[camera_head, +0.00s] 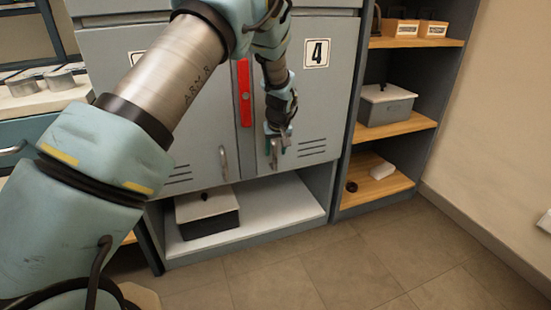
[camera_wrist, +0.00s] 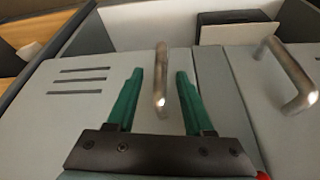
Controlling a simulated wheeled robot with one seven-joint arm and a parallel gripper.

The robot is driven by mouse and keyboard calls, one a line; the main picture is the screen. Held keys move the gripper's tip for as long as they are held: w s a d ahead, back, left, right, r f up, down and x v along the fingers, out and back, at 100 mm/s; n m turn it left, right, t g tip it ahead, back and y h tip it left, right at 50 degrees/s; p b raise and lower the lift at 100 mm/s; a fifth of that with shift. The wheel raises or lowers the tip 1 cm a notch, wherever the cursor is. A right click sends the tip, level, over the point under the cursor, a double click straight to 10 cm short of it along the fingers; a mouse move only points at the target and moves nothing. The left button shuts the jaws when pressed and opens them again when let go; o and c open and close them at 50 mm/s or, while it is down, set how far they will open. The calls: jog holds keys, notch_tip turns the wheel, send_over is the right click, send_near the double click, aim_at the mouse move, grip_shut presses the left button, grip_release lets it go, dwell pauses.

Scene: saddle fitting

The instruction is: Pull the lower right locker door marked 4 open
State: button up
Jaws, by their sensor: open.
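The grey locker door marked 4 (camera_head: 316,100) is shut, flush with the door to its left. Its number plate (camera_head: 316,53) is near the top and vent slots are at its lower right. Its metal bar handle (camera_head: 274,156) is upright near the lower left edge. My gripper (camera_head: 278,143) is open at this handle. In the wrist view the handle (camera_wrist: 161,85) shows between the two green fingers of my gripper (camera_wrist: 160,76), with a visible gap on each side. I cannot tell how deep the handle sits between the fingers.
The neighbouring left door has its own handle (camera_head: 223,162), also in the wrist view (camera_wrist: 290,76). A red strip (camera_head: 244,92) runs between the doors. Below is an open shelf (camera_head: 285,204) with a dark lidded box (camera_head: 207,218). Open shelving (camera_head: 410,125) stands right. The floor (camera_head: 330,265) in front is clear.

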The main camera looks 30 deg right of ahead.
jog(key=shift+x, duration=2)
jog(key=shift+a, duration=0.1)
jog(key=shift+c, duration=0.3)
grip_shut()
